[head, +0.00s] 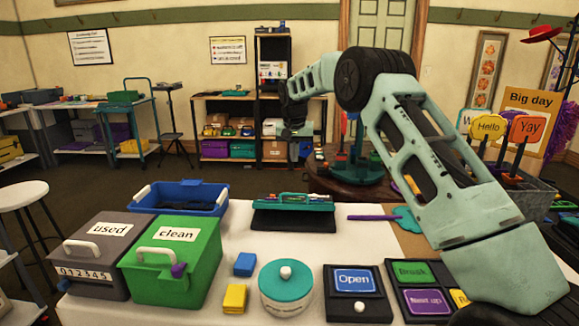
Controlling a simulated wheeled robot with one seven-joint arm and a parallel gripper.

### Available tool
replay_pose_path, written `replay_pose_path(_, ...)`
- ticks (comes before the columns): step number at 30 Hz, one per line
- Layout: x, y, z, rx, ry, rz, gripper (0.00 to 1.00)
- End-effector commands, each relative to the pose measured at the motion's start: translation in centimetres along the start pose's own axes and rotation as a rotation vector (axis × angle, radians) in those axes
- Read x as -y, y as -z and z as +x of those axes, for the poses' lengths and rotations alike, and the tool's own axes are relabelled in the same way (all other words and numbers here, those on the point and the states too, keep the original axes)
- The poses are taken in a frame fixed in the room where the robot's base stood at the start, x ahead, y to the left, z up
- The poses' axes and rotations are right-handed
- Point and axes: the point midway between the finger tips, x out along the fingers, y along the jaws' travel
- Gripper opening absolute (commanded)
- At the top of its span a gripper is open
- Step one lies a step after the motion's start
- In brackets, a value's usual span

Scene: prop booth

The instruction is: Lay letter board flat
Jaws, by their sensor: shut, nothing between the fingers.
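No board in the head view can be told for certain as the letter board. A yellow-orange board reading "Big day" (526,100) stands upright at the right, partly hidden by speech-bubble signs in front. A dark board with a blue "Open" panel (357,306) and a white knob lies on the white table at the front. A dark panel with coloured word tiles (412,274) lies right of it, partly covered by my arm. My gripper (293,131) hangs beyond the table's far side, small and dark against the shelves. It is shut and empty, apart from all these boards.
On the white table (340,238) stand a grey "used" box (90,282), a green "clean" box (170,285), a blue bin (180,193), a round teal-lidded tin (287,305) and a teal-topped dark item (293,218). The table's middle is mostly clear.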

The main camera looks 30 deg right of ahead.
Motion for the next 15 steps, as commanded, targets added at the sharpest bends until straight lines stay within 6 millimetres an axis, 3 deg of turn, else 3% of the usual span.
replay_pose_path(12,0.0,-0.1,8.7,0.004,0.000,-0.002,0.00)
replay_pose_path(15,0.1,-1.4,8.5,0.002,0.000,-0.004,0.00)
